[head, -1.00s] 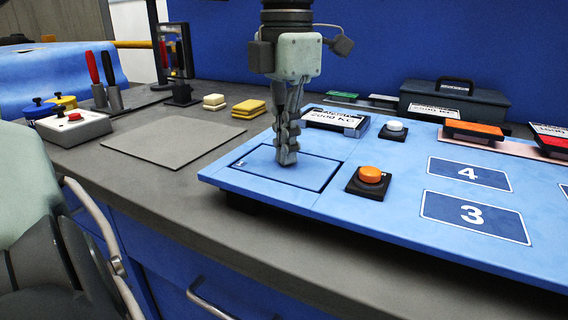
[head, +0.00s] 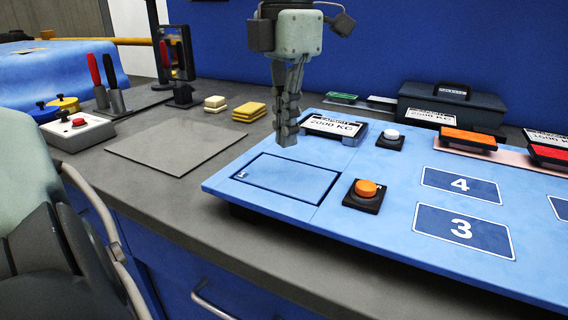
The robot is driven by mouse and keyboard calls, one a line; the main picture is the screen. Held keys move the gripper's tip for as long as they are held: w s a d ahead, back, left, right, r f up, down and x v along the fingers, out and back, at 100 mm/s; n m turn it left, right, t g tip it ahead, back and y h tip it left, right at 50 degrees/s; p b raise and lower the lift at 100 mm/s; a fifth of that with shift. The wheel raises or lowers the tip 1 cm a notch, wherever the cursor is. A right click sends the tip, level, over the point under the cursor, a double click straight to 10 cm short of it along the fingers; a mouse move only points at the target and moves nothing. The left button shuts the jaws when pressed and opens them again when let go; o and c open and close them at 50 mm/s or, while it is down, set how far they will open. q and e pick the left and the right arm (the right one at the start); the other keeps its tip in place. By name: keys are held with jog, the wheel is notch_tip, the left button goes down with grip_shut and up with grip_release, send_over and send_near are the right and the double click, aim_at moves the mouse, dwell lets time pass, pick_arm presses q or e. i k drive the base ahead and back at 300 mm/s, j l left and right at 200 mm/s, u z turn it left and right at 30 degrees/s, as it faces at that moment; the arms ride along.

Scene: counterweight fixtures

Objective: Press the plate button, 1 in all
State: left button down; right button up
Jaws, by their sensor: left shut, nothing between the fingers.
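A square blue plate area (head: 287,178) with a dark outline and a small white mark lies at the left end of the light blue panel (head: 385,234). An orange button (head: 367,188) on a black base stands just right of it, and a white button (head: 391,134) on a black base stands farther back. I cannot tell which of these is called the plate button. My left gripper (head: 286,138) points down, shut and empty, above the back part of the outlined plate, apparently clear of it. My right gripper is not in view.
Orange and red blocks and a dark toolbox (head: 452,104) are at the back right. A grey mat (head: 170,145), yellow pads and a red-button box (head: 78,130) are at left.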

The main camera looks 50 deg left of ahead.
aim_at(389, 134)
jog(key=k, duration=1.5)
